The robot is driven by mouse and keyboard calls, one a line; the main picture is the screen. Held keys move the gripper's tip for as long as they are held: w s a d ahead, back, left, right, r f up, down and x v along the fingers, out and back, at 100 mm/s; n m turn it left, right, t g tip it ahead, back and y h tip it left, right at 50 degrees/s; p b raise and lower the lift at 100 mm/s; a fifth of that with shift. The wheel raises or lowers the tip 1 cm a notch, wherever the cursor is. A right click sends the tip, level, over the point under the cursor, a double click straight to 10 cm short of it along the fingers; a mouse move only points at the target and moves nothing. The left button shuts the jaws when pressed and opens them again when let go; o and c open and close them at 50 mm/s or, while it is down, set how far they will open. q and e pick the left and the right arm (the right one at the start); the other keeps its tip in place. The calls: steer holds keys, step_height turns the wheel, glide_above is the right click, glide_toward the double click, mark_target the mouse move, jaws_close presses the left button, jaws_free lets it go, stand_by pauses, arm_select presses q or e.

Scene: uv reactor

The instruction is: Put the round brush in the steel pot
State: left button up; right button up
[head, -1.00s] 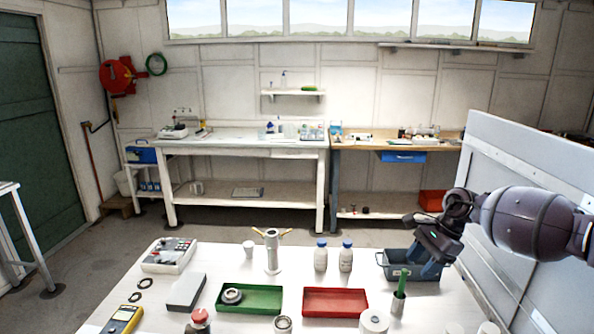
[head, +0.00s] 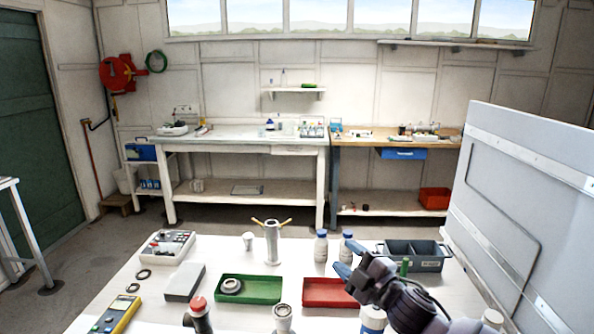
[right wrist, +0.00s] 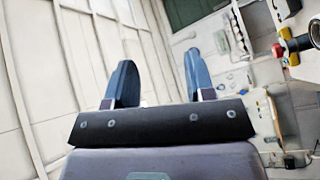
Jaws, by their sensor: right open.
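My right gripper (head: 349,258) is to the left of the handle, near the white bottles, fingers pointing up-left. The right wrist view shows this gripper (right wrist: 160,60) open with nothing between its fingers. My left gripper is not in view.
A grey divided bin (head: 427,265), white bottles (head: 321,247), red tray (head: 325,292), green tray (head: 262,290) and metal cylinder with side handles (head: 272,243) share the table (head: 225,260). A grey panel (head: 520,200) rises at right.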

steer(key=s+d+f+m+h+b, duration=0.1)
steer(key=s+d+f+m+h, duration=0.1)
steer(key=f, duration=0.4)
steer(key=s+d+f+m+h+b, duration=0.1)
steer(key=s+d+f+m+h, duration=0.2)
steer(key=s+d+f+m, duration=0.2)
steer(key=s+d+f+m+h+b, duration=0.1)
steer(key=s+d+f+m+h, duration=0.2)
steer(key=s+f+m, duration=0.3)
step_height(320, 180, down, 3)
steer(key=shift+d+r+m, duration=0.15)
steer(key=shift+m, duration=0.55)
steer(key=s+d+f+m+g+h+b, duration=0.1)
steer(key=s+d+f+m+g, duration=0.1)
steer(key=s+f, duration=0.6)
steer(key=s+d+f+m+g+h+b, duration=0.1)
steer(key=s+d+f, duration=0.3)
steer(key=s+f, duration=0.4)
steer(key=s+m+g+h, duration=0.1)
steer(key=s, duration=0.2)
steer(key=shift+s+d+m+h+b, duration=0.15)
steer(key=shift+d+m+h+b, duration=0.1)
steer(key=shift+m+h+b, duration=0.05)
